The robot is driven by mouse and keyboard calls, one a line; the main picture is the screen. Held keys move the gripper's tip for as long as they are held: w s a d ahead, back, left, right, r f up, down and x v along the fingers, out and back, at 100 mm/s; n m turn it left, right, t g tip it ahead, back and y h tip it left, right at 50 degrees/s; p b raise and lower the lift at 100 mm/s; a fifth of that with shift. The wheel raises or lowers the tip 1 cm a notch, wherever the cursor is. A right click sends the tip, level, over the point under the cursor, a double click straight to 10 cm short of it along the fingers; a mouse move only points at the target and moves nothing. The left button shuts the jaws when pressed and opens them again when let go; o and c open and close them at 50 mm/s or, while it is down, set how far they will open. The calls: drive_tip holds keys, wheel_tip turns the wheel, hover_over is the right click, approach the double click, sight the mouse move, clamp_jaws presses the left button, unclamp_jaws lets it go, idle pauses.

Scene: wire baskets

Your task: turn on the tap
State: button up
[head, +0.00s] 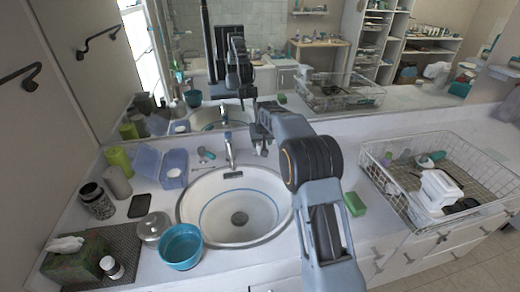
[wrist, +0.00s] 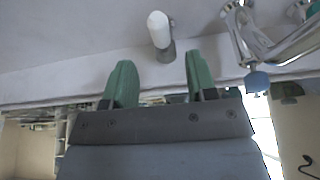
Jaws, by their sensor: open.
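The chrome tap (head: 229,150) stands at the back rim of the round white sink (head: 205,215), its spout over the bowl. It also shows at the right edge of the wrist view (wrist: 270,42), with a small blue part (wrist: 257,81) on it. My gripper (head: 262,150) is just to the right of the tap in the head view and apart from it. In the wrist view my gripper (wrist: 161,72) has its two green fingers spread with nothing between them. A white-tipped cylinder (wrist: 159,32) stands just beyond the fingertips. The tap's handle is not clear in the head view.
A wire basket (head: 440,180) with items is on the right, and a green block (head: 354,204) lies between. A mirror (head: 320,60) covers the back wall.

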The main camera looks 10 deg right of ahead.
sight(260, 149)
drive_tip(key=shift+x, duration=3.15)
drive_tip(key=shift+c, duration=0.5)
clamp_jaws()
